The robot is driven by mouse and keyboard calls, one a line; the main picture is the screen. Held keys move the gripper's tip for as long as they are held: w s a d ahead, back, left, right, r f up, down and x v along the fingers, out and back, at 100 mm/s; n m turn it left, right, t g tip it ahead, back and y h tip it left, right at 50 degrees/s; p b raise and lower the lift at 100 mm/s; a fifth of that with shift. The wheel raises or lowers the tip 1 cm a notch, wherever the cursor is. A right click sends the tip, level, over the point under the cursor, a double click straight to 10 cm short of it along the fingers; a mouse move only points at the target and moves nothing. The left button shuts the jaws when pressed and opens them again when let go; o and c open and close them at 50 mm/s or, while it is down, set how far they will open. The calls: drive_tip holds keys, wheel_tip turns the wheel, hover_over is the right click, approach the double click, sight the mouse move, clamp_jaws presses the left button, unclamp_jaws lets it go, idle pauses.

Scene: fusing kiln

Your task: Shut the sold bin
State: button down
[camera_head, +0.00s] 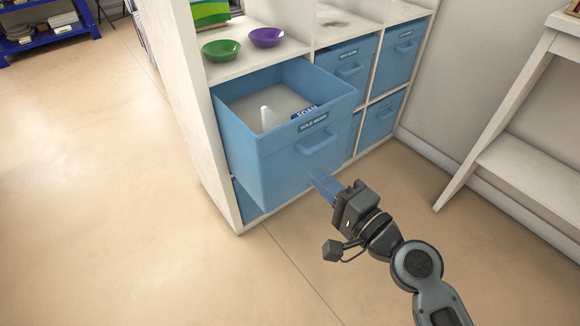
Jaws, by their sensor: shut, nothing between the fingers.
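The sold bin is a blue drawer-like bin (272,165) with a label that seems to read "SOLD WORK". It is pulled well out of the white shelf unit, so its inside shows. A white cone-shaped thing (267,118) and a small blue labelled item (305,113) are in it. Its blue handle (320,146) is on the front face. My gripper (316,177) is shut and empty. In the picture it is just below the handle, near the bin's lower front right; I cannot tell whether it touches the bin.
The white shelf unit (186,90) holds other blue bins, pushed in, at the right (350,62). A green bowl (221,49) and a purple bowl (266,37) stand on the shelf above the sold bin. A white stand (497,110) is at right. Floor in front is clear.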

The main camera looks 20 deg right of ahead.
sight(270, 135)
drive_tip(key=p+x, duration=0.1)
drive_tip(key=x, duration=1.3)
drive_tip(key=shift+w+a, duration=0.1)
drive_tip(key=shift+w, duration=0.2)
drive_tip(key=b+x, duration=0.9)
drive_tip(key=x, duration=1.2)
drive_tip(key=shift+w, duration=0.15)
drive_tip(key=shift+a+r, duration=0.1)
